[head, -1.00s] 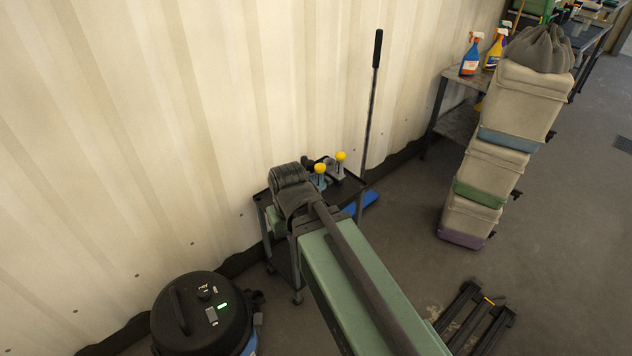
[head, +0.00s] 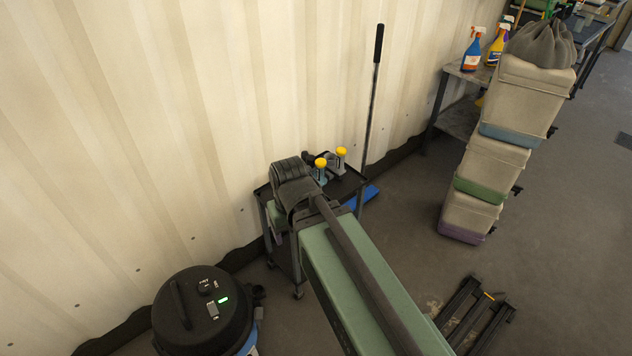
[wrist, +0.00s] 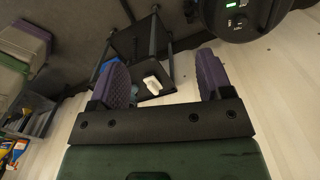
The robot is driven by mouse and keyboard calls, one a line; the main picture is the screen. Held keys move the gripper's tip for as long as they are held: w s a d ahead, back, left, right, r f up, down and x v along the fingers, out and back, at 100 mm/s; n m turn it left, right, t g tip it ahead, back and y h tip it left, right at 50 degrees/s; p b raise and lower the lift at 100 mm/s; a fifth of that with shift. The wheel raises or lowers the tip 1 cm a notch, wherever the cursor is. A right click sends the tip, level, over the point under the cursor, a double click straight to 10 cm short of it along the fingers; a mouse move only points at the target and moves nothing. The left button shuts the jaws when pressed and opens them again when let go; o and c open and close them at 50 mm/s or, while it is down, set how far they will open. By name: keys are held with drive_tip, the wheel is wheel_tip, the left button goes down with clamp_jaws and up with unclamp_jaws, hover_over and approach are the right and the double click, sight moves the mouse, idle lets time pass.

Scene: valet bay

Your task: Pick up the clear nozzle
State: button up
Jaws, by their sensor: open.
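My gripper (wrist: 162,62) is open and empty in the wrist view, its two purple pads wide apart. Beyond the pads, a small whitish piece (wrist: 152,83) shows at the black cart, apart from the pads. I cannot tell whether it is the clear nozzle. In the head view the black cart (head: 352,184) stands against the wall. Two yellow-topped pieces (head: 341,152) stand upright on it, with dark items beside them. No piece is clearly recognisable as a clear nozzle.
A black round vacuum (head: 190,305) stands at lower left. A long-handled tool (head: 373,90) leans beside the cart. Stacked beige bins (head: 495,160) and a bench with spray bottles (head: 471,50) are at right. A black frame (head: 475,310) lies on the floor at lower right.

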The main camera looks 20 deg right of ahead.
drive_tip(key=w+d+f+m+b, duration=0.1)
drive_tip(key=w+d+f+b, duration=0.3)
drive_tip(key=f+b, duration=0.2)
drive_tip(key=t+b, duration=0.5)
drive_tip(key=b, duration=0.3)
approach(321, 167)
drive_tip(key=w, duration=0.2)
drive_tip(key=shift+m+g+h, duration=0.3)
drive_tip(key=shift+m, duration=0.1)
drive_tip(key=b+x, duration=0.5)
drive_tip(key=x, duration=0.2)
drive_tip(key=shift+s+d, duration=0.1)
drive_tip(key=shift+s, duration=0.05)
drive_tip(key=shift+r, duration=0.1)
drive_tip(key=b+x, duration=0.4)
drive_tip(key=x, duration=0.1)
drive_tip(key=shift+b, duration=0.4)
drive_tip(key=c, duration=0.9)
